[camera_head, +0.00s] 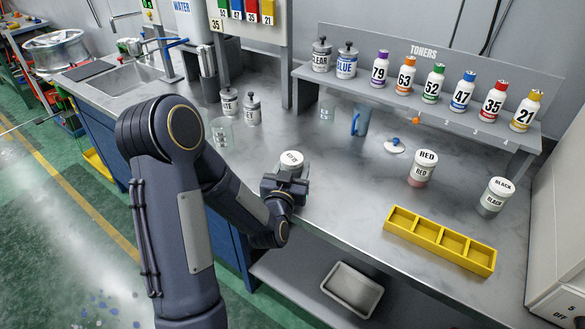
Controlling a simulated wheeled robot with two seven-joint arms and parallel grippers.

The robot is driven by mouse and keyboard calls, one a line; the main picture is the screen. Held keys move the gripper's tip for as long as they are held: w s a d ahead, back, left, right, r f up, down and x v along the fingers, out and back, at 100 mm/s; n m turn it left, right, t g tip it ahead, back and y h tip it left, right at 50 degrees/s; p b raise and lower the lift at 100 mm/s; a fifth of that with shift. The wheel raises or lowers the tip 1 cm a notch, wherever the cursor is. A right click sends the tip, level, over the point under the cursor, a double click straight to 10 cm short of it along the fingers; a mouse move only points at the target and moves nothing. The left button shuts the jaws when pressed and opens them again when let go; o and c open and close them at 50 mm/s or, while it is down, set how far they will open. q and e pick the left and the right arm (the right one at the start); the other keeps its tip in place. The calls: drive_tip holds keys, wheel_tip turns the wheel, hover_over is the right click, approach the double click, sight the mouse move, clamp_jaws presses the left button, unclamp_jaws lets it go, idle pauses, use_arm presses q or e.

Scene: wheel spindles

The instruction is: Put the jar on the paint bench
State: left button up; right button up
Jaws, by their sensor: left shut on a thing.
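A jar with a white lid (291,160) is at the front edge of the grey paint bench (330,205), near the middle of the view. The lid carries dark lettering too small to read surely. My left gripper (287,183) is shut on this jar from the front side. The gripper hides the jar's lower part, so I cannot tell whether its base touches the bench top. My right gripper is not in view.
A red-labelled jar (422,169), a black-labelled jar (494,197) and a yellow divided tray (440,240) stand to the right. Toner bottles (434,83) line the rear shelf. A clear beaker (222,132) stands left. Bare bench lies between the held jar and the red-labelled jar.

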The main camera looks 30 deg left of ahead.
use_arm(q)
drive_tip(key=shift+f, duration=0.15)
drive_tip(key=o, duration=1.1)
